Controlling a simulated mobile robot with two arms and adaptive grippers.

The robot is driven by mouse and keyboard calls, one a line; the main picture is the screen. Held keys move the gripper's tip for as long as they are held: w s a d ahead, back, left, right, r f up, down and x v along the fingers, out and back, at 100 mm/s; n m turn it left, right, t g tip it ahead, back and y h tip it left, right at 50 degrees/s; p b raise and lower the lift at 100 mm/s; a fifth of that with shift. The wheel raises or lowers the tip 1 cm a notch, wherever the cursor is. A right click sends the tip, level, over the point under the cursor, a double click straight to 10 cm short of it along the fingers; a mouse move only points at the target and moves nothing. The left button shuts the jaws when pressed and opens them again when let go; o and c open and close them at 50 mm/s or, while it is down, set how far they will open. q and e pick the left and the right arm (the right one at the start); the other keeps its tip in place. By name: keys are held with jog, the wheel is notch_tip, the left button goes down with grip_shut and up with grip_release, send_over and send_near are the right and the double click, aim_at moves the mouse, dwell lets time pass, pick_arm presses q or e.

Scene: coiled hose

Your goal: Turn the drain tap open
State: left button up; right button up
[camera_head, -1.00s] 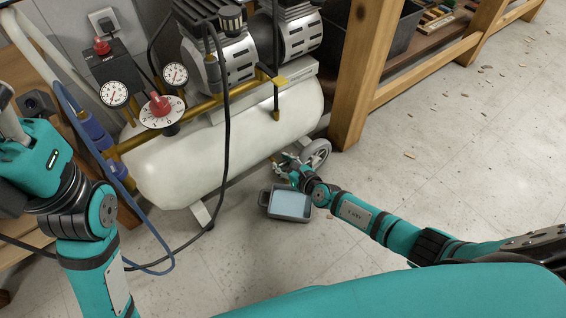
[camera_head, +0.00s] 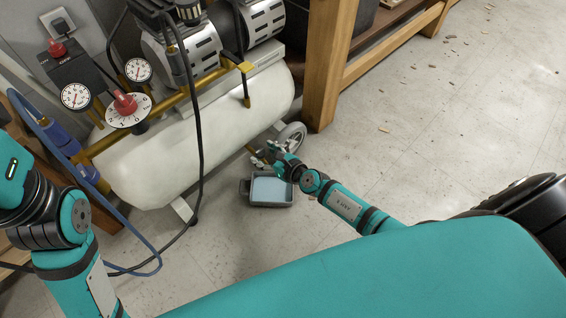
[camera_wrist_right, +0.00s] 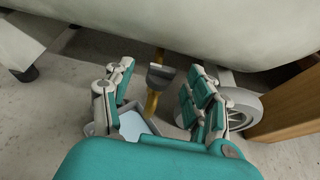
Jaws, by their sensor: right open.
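The drain tap (camera_wrist_right: 160,75) hangs under the white compressor tank (camera_wrist_right: 200,30) in the right wrist view, a brass stem with a dark grey handle. My right gripper (camera_wrist_right: 160,95) is open, its fingers to the left and right of the tap and apart from it. In the head view my right gripper (camera_head: 268,156) is low beside the tank (camera_head: 180,150), and the tap is hard to make out there. A grey tray (camera_head: 244,188) with pale blue liquid lies on the floor below the gripper. My left arm is at the left edge; its gripper is out of view.
A wheel (camera_head: 292,136) of the compressor and a wooden post (camera_head: 328,70) stand close to the right of the gripper. A black cable (camera_head: 198,130) and blue hose (camera_head: 140,232) hang at the left. Floor at the right is open, with small scraps.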

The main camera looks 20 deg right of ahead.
jog(key=v, duration=0.8)
jog(key=shift+s+d, duration=0.2)
jog(key=shift+d, duration=0.1)
